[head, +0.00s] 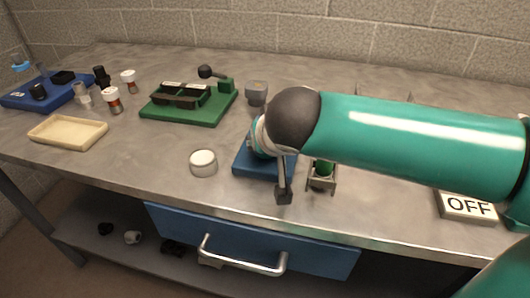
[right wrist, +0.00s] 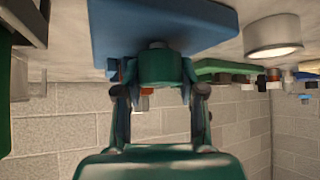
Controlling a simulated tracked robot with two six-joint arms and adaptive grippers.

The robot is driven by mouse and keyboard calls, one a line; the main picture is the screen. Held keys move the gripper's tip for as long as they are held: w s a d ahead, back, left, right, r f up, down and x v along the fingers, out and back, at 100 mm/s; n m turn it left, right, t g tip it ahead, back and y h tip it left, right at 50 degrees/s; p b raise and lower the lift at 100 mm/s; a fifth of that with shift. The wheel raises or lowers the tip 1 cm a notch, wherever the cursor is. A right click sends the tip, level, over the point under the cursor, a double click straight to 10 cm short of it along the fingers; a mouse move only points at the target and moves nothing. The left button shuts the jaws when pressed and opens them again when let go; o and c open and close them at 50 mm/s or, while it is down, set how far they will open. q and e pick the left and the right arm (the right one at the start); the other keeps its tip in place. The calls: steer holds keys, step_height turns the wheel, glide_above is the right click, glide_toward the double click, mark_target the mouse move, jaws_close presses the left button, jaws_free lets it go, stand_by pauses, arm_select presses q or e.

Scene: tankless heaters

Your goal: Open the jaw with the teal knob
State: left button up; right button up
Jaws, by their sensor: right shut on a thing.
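The blue base (head: 246,164) sits on the bench near its front edge, mostly covered by my right arm in the head view. In the right wrist view, the blue base (right wrist: 160,22) fills the top of the picture, with the dark teal knob (right wrist: 160,68) in front of it. My right gripper (right wrist: 160,80) has one finger on each side of the knob and is shut on it. In the head view my arm hides the knob and most of the grip. How far the jaw stands open cannot be seen. My left gripper is in neither view.
A white round container (head: 203,163) stands just left of the base. A small metal bracket with a green part (head: 322,178) stands close on the right. A green fixture (head: 190,105), cream tray (head: 68,132) and OFF sign (head: 468,207) are farther away. A blue drawer (head: 180,235) is below.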

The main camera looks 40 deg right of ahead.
steer(key=n+y, duration=0.3)
steer(key=n, duration=0.1)
steer(key=shift+d+r+t, duration=0.1)
steer(key=shift+t, duration=0.3)
steer(key=shift+n+y, duration=1.3)
steer(key=shift+n, duration=0.6)
steer(key=o, duration=1.1)
steer(key=shift+o, duration=0.2)
steer(key=shift+s, duration=0.1)
steer(key=shift+v, duration=3.85)
